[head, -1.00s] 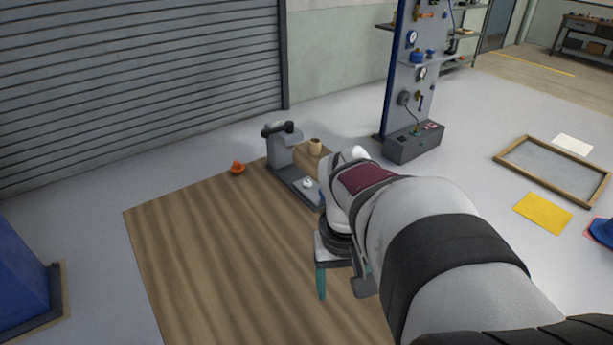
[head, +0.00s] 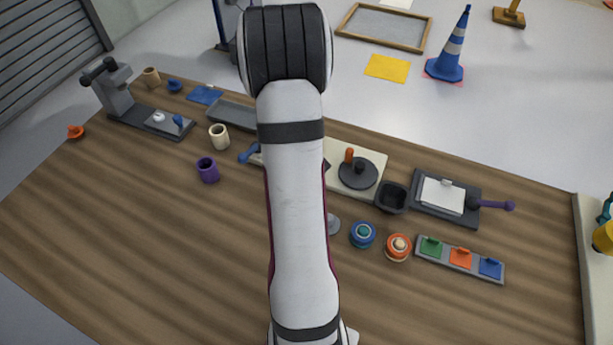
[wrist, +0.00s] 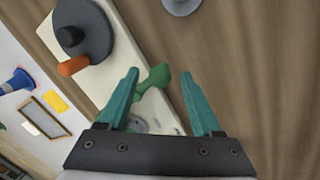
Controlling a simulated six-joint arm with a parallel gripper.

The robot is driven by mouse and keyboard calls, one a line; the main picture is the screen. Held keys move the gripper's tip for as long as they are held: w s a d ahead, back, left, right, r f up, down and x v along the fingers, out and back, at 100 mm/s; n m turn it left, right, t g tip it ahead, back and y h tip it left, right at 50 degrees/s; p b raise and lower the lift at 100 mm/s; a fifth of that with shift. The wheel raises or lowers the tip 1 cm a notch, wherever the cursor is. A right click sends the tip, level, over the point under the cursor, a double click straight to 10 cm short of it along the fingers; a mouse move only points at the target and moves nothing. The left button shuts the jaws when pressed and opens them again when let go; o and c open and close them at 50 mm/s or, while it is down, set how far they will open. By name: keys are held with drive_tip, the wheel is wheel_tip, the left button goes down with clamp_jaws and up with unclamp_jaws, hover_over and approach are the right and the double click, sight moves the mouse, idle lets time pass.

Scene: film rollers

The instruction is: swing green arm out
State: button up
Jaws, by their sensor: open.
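In the wrist view, the green arm (wrist: 158,77) with a rounded knob end lies over the edge of a cream plate (wrist: 112,92). My gripper (wrist: 161,74) is open, its two teal fingers on either side of the green arm. The knob appears between the fingers; I cannot tell whether either finger touches it. A dark round roller with an orange handle (wrist: 74,66) sits on the same plate. In the head view the plate (head: 376,156) is partly behind my arm, which hides my gripper and the green arm.
In the head view, an orange roller (head: 398,247) and a blue roller (head: 362,234) stand near a tray of coloured tabs (head: 458,259). A black bin (head: 392,197), a clipboard-like device (head: 442,195) and a purple cup (head: 208,170) are around. The wooden table's front left (head: 130,240) is clear.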

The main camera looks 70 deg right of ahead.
drive_tip(key=shift+s+d+f, duration=0.1)
drive_tip(key=shift+d+f, duration=0.1)
drive_tip(key=shift+f, duration=0.8)
clamp_jaws()
idle(0.7)
